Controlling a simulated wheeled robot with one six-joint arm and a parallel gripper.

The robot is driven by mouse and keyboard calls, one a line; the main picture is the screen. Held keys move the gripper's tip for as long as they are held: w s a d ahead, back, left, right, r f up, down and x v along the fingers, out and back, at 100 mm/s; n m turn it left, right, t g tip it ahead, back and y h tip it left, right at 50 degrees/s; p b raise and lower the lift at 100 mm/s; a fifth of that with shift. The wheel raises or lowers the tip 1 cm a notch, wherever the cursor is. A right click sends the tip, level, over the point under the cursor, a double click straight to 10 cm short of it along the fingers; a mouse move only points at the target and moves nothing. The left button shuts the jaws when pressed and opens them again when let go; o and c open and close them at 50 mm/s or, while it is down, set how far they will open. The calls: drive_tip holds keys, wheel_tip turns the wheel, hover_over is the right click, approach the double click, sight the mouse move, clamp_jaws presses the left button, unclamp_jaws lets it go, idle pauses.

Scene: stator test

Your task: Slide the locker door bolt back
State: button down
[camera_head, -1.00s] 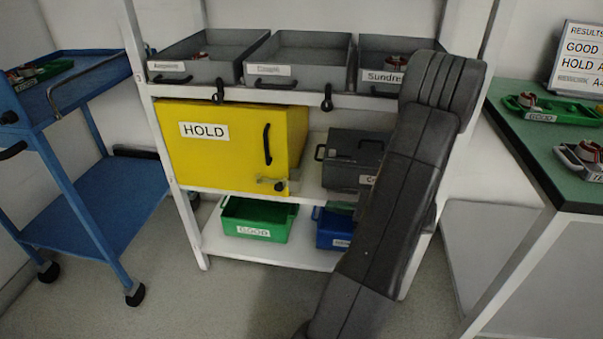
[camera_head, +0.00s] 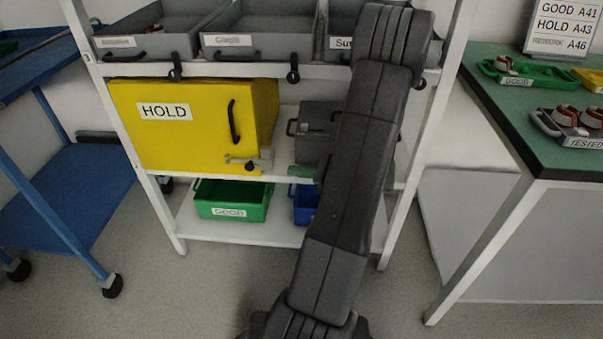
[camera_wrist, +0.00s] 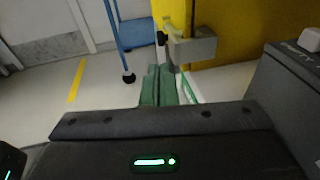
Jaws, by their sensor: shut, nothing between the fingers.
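The yellow locker (camera_head: 185,146) marked HOLD stands on the middle shelf with its door closed and a black upright handle (camera_head: 234,121). A pale metal bolt (camera_head: 238,159) with a dark knob (camera_head: 252,168) sits at the door's lower right corner. In the wrist view, the bolt's metal block (camera_wrist: 196,47) and black knob (camera_wrist: 161,38) lie just beyond my fingertips, beside the yellow locker (camera_wrist: 232,22). My gripper (camera_wrist: 158,72) has green fingers, shut and empty, apparently just short of the knob; contact cannot be told. In the head view my arm hides most of the gripper.
A grey case (camera_head: 314,118) stands right of the locker, close to my arm. Green (camera_head: 232,191) and blue (camera_head: 305,217) bins sit on the shelf below; grey trays (camera_head: 258,45) are above. A blue trolley (camera_head: 50,208) stands left, a green-topped bench (camera_head: 500,110) right.

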drive_tip(key=b+x, duration=0.3)
drive_tip(key=x, duration=0.6)
drive_tip(key=shift+a+f, duration=0.1)
drive_tip(key=shift+a, duration=0.15)
drive_tip(key=shift+w+a, duration=0.1)
drive_tip(key=shift+a, duration=0.05)
drive_tip(key=shift+a+p, duration=0.5)
drive_tip(key=shift+a, duration=1.15)
drive_tip(key=p, duration=0.4)
approach(252, 168)
drive_tip(key=f+v, duration=0.1)
drive_tip(key=v, duration=0.3)
drive_tip(key=shift+s+d+r, duration=0.15)
drive_tip(key=shift+s+r, duration=0.05)
drive_tip(key=shift+r, duration=0.45)
